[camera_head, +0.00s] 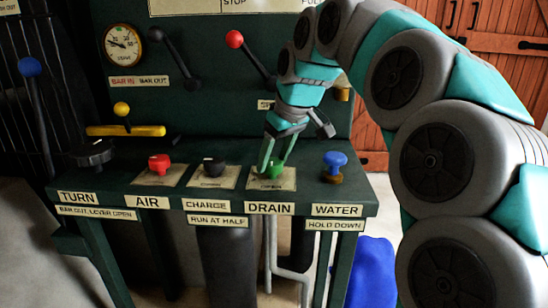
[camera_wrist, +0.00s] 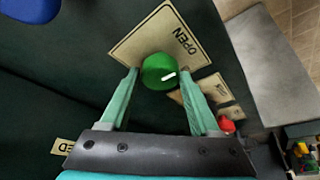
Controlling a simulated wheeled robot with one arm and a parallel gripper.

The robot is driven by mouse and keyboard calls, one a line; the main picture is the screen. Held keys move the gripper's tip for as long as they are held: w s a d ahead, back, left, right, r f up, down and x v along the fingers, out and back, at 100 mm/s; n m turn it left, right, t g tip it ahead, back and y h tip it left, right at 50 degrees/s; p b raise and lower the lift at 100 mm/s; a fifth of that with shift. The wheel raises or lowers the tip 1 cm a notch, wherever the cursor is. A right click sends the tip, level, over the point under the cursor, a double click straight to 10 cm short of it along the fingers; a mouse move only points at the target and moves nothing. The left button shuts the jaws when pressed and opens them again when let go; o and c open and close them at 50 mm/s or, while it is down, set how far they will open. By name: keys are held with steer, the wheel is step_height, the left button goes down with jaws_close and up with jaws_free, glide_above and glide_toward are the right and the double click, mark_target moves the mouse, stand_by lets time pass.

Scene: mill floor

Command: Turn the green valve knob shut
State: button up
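The green valve knob (camera_head: 274,171) sits on a tan plate above the DRAIN label (camera_head: 270,208). In the wrist view the knob (camera_wrist: 160,71) is round, with a white mark on its right side pointing right. The word OPEN is printed on its plate (camera_wrist: 151,36), above and right of the knob. My gripper (camera_head: 275,158) reaches down at the knob from above. In the wrist view my gripper (camera_wrist: 160,80) is open, one finger on each side of the knob. A narrow gap shows on the left; contact on the right I cannot tell.
A red knob (camera_head: 159,163) and a black knob (camera_head: 214,165) stand left of the green one. A blue knob (camera_head: 335,164) stands close on its right. A red-balled lever (camera_head: 235,40) rises behind. A yellow bar (camera_head: 126,131) lies at the left.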

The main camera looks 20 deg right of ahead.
steer(key=c, duration=0.9)
steer(key=shift+m, duration=0.3)
steer(key=m, duration=0.1)
steer(key=m+h+b, duration=0.1)
steer(key=m, duration=0.1)
steer(key=shift+a+m+t+h, duration=0.1)
steer(key=shift+m+t+h, duration=0.2)
steer(key=m+h, duration=0.1)
steer(key=m, duration=0.3)
steer(key=shift+a+h, duration=0.1)
steer(key=shift+h, duration=0.3)
steer(key=m, duration=0.2)
steer(key=m+g+h, duration=0.1)
steer(key=m, duration=0.2)
steer(key=shift+w+a+r, duration=0.1)
steer(key=shift+a, duration=0.05)
steer(key=m, duration=0.2)
steer(key=m+g+h+p, duration=0.1)
steer(key=m, duration=0.1)
steer(key=shift+m+g, duration=0.3)
steer(key=shift+a+h, duration=0.1)
steer(key=shift+h, duration=0.3)
